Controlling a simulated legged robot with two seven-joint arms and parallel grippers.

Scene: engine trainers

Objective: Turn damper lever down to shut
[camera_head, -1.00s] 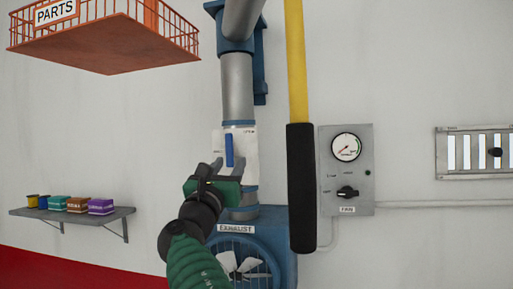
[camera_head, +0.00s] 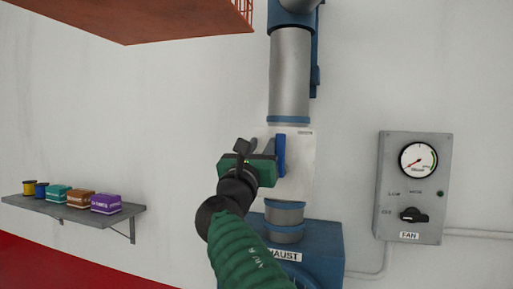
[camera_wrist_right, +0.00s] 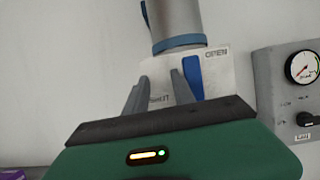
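The blue damper lever (camera_head: 281,154) points up on a white plate (camera_head: 300,170) on the grey exhaust pipe. It also shows in the right wrist view (camera_wrist_right: 193,76), below an OPEN label; a partly covered label, seemingly SHUT, sits lower left. My right gripper (camera_head: 243,149) is in front of the plate, left of the lever. In the right wrist view its two fingers (camera_wrist_right: 160,77) stand apart with nothing gripped, and the lever is just right of the right finger, outside the gap. I cannot tell whether they touch. My left gripper is out of view.
A grey fan control box (camera_head: 410,188) with gauge and knob is on the wall to the right. A shelf (camera_head: 75,211) with several small boxes is at left. An orange basket (camera_head: 150,18) hangs above. The blue exhaust housing (camera_head: 315,240) is below the plate.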

